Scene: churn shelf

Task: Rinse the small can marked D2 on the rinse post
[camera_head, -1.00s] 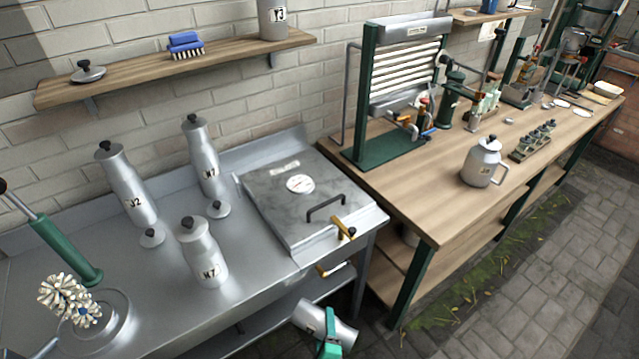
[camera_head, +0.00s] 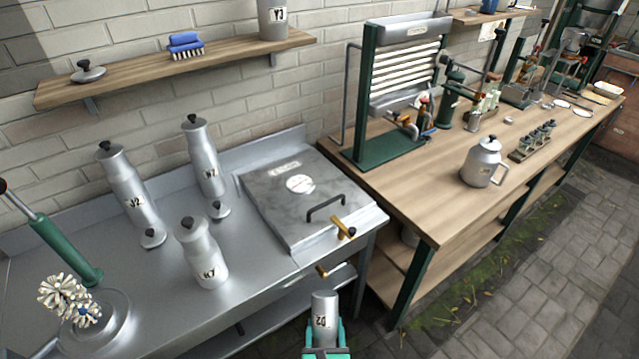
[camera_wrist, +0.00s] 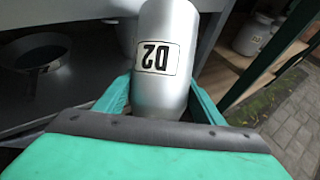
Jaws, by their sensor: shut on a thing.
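The small can marked D2 (camera_head: 324,312) is a plain metal cylinder with a pale label. My gripper (camera_head: 324,335) is shut on it and holds it in the air in front of the steel bench, at the bottom of the head view. In the wrist view the D2 can (camera_wrist: 163,62) sits between the teal fingers, its label upside down. Its mouth cannot be made out. A steel unit (camera_head: 300,195) with a dial, handle and brass tap stands at the bench's right end. A green post with white brushes (camera_head: 70,300) stands at lower left. I cannot tell which is the rinse post.
A wooden bench (camera_head: 420,190) on the right carries a jug (camera_head: 482,163).

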